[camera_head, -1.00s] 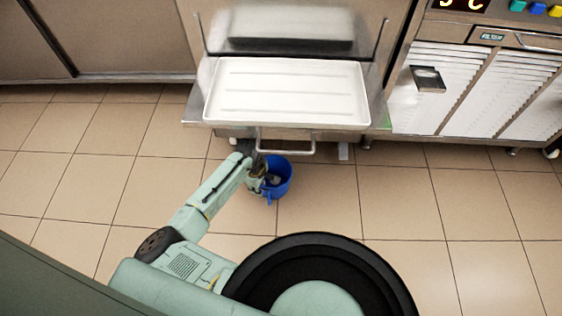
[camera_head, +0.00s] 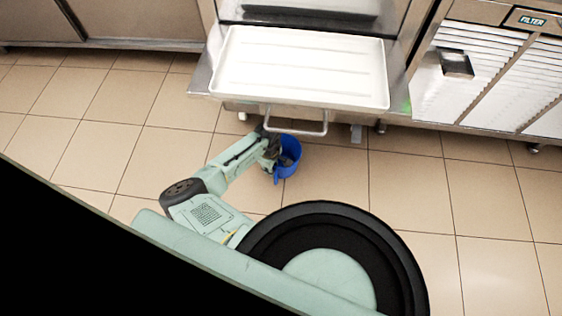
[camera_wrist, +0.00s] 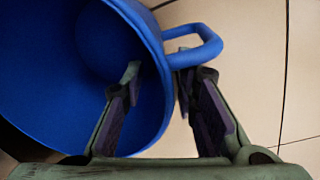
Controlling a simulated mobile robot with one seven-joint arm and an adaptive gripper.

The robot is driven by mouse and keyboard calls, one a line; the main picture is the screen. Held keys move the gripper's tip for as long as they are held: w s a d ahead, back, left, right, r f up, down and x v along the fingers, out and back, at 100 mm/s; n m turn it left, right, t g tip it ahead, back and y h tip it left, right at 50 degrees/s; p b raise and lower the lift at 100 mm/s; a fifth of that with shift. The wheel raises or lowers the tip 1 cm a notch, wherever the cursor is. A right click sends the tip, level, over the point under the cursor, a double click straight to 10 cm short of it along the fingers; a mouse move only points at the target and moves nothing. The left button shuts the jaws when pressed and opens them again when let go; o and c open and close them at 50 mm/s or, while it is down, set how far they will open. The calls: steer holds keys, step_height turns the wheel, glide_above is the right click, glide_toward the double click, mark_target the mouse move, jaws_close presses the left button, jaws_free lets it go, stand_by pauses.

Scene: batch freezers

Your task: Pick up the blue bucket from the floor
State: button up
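The blue bucket (camera_head: 295,148) is on the tiled floor below the front of the freezer. Its open top faces up in the head view. In the wrist view the bucket (camera_wrist: 40,65) fills the left side, and its blue loop handle (camera_wrist: 205,45) sticks out to the right. My gripper (camera_head: 273,152) is at the bucket's left side in the head view. In the wrist view the fingers of my gripper (camera_wrist: 158,84) are apart and straddle the bucket's wall. The left finger is inside the rim, and the right finger is outside, close by the handle's base. The bucket's underside is hidden.
A white tray (camera_head: 300,68) juts out above the floor just behind the bucket, with a metal bar handle (camera_head: 298,128) under its front. A slatted cabinet (camera_head: 475,75) stands at the right. The floor (camera_head: 420,195) to the right of the bucket is clear.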

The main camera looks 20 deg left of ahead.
steer(key=shift+f, duration=0.65)
steer(key=shift+w, duration=0.1)
steer(key=shift+c, duration=0.3)
jaws_close()
